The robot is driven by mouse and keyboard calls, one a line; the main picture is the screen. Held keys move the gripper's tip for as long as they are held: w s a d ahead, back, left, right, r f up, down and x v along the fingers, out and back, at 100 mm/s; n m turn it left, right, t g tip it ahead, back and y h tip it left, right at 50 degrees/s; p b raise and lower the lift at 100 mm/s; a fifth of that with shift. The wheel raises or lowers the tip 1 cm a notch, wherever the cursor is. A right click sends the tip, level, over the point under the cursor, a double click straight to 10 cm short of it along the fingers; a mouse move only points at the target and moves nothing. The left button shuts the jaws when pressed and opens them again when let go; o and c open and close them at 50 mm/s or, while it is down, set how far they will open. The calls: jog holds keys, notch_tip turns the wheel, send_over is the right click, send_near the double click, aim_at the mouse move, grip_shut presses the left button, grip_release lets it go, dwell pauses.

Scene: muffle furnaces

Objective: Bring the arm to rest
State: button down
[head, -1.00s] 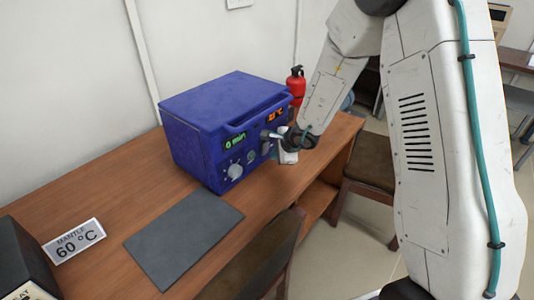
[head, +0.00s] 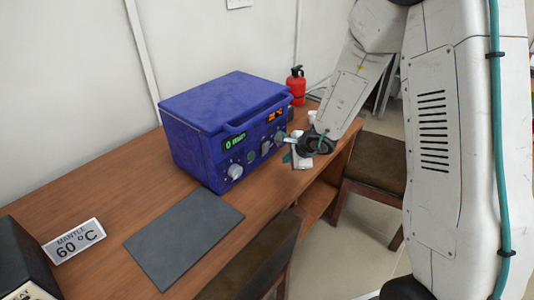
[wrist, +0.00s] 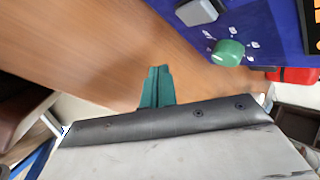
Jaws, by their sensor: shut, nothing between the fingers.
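My gripper (head: 291,146) is at the right end of the blue furnace's front, a little apart from its knobs. In the wrist view its teal fingers (wrist: 155,86) are together, with nothing between them, over the wooden table. The blue furnace (head: 218,128) stands on the table with its lid down. Its green display reads 0 min; the orange display is too small to read surely. A knob (wrist: 228,52) and a grey switch (wrist: 196,11) on its front show in the wrist view.
A grey mat (head: 185,238) lies on the table (head: 112,195) before the furnace. A sign reading 60 °C (head: 75,241) stands at the left beside a dark box (head: 22,262). A red extinguisher (head: 297,86) is behind. Chairs (head: 375,150) stand along the table's front.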

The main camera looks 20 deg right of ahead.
jog(key=shift+w+a+r, duration=0.1)
jog(key=shift+a+r, duration=0.05)
jog(key=shift+a, duration=0.1)
jog(key=a, duration=0.1)
jog(key=s+a+n+y, duration=0.1)
jog(key=s+a+r+n+y, duration=0.1)
jog(key=shift+a, duration=0.2)
jog(key=s+a+r+n+g+y, duration=0.5)
jog(key=s+r+n, duration=0.4)
jog(key=s+r, duration=0.35)
jog(key=s+d+r+n+h, duration=0.2)
jog(key=s+d+r+h, duration=0.1)
jog(key=s, duration=0.4)
jog(key=s+d+r+n+h, duration=0.3)
jog(key=s+d+r, duration=0.1)
jog(key=s, duration=0.3)
jog(key=s+d+r+n+h, duration=0.2)
jog(key=s+d+r+h, duration=0.1)
jog(key=s, duration=0.5)
jog(key=shift+d+r+n+g+h, duration=0.35)
jog(key=shift+d+r, duration=0.2)
jog(key=shift+r, duration=0.2)
